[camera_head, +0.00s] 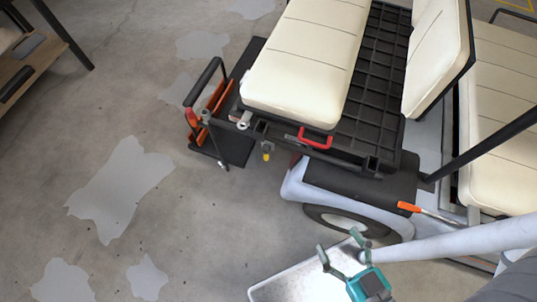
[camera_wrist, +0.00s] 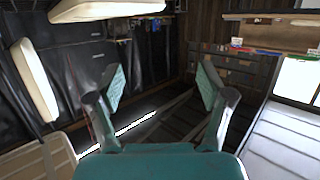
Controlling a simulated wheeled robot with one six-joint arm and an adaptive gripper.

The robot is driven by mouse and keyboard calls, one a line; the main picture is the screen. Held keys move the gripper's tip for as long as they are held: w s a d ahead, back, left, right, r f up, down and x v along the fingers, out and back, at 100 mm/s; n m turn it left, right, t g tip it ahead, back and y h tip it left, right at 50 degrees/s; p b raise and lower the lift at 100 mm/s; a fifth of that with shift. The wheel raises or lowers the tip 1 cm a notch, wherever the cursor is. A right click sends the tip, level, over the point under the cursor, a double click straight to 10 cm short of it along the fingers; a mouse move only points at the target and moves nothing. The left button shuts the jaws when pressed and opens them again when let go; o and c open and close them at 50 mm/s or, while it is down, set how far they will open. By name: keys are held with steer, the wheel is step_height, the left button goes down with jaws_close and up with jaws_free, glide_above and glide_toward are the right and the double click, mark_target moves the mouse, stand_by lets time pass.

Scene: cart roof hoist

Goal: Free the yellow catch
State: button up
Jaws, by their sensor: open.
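The small yellow catch (camera_head: 266,152) hangs under the rear edge of the cart's black rack, below the cream seat cushion (camera_head: 305,60). It is small in the head view, and I cannot tell its exact position. I cannot make it out in the wrist view. My gripper (camera_head: 340,246) is open and empty at the lower middle of the head view, well apart from the catch, below and to the right of it. Its two spread fingers (camera_wrist: 162,85) show in the wrist view with nothing between them.
A red handle (camera_head: 316,138) sits on the rack edge right of the catch. A fender and wheel (camera_head: 345,222) lie between the catch and my gripper. An orange-handled bar (camera_head: 409,207) sticks out at right. A black-handled carrier (camera_head: 207,88) is at left; floor left is open.

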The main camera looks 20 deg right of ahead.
steer(key=shift+w+f, duration=0.1)
steer(key=shift+f, duration=0.05)
steer(key=c, duration=0.5)
steer(key=shift+g+h, duration=0.5)
steer(key=w+f, duration=0.1)
steer(key=f, duration=0.2)
steer(key=w+f, duration=0.2)
steer(key=f, duration=0.1)
steer(key=w+d+f, duration=0.1)
steer(key=f, duration=0.2)
steer(key=shift+w+f, duration=0.15)
steer(key=shift+c, duration=0.6)
steer(key=n+y, duration=0.2)
steer(key=y, duration=0.2)
glide_toward(268, 157)
steer(key=x, duration=1.1)
steer(key=shift+w+f, duration=0.1)
steer(key=shift+f, duration=0.1)
jaws_close()
